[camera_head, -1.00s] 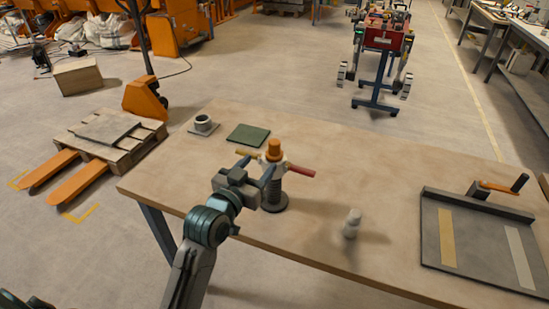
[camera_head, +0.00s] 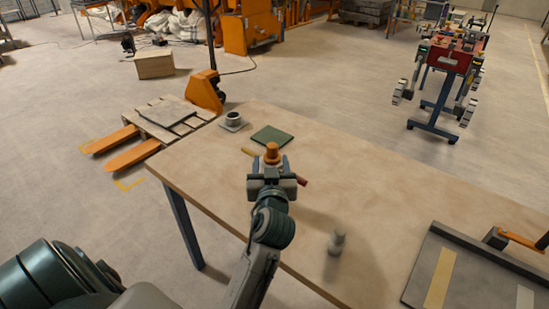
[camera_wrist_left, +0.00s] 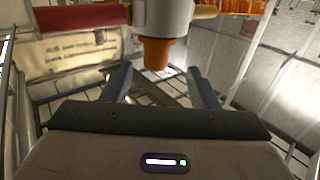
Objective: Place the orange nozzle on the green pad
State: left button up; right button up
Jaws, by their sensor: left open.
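The orange nozzle (camera_head: 272,153) sits upright on top of a white hub with a red handle (camera_head: 302,181) and a yellow handle (camera_head: 249,151). My left gripper (camera_head: 271,171) is open in front of it and hides most of the stand below. In the left wrist view, which looks inverted, the nozzle (camera_wrist_left: 155,53) hangs from the white hub (camera_wrist_left: 162,17), between and just beyond the open fingers (camera_wrist_left: 162,84). I see no finger touching it. The green pad (camera_head: 272,136) lies bare on the table behind the nozzle. My right gripper is not in view.
A grey ring on a square plate (camera_head: 233,121) sits left of the pad. A grey tray with a crank (camera_head: 449,262) is at right. The table's middle right is clear.

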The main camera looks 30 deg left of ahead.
aim_at(272, 147)
pick_arm(q)
jog(key=shift+x, duration=1.1)
jog(key=shift+w, duration=0.25)
jog(key=shift+w+a+r+p, duration=0.1)
jog(key=shift+w+p, duration=0.15)
jog(key=shift+p, duration=0.25)
jog(key=p+x, duration=0.1)
jog(key=x, duration=0.2)
jog(key=shift+w+a+p, duration=0.15)
jog(key=shift+w+p, duration=0.15)
jog(key=shift+p, duration=0.1)
jog(key=shift+w+a+f, duration=0.3)
jog(key=shift+w, duration=0.1)
jog(key=shift+s, duration=0.1)
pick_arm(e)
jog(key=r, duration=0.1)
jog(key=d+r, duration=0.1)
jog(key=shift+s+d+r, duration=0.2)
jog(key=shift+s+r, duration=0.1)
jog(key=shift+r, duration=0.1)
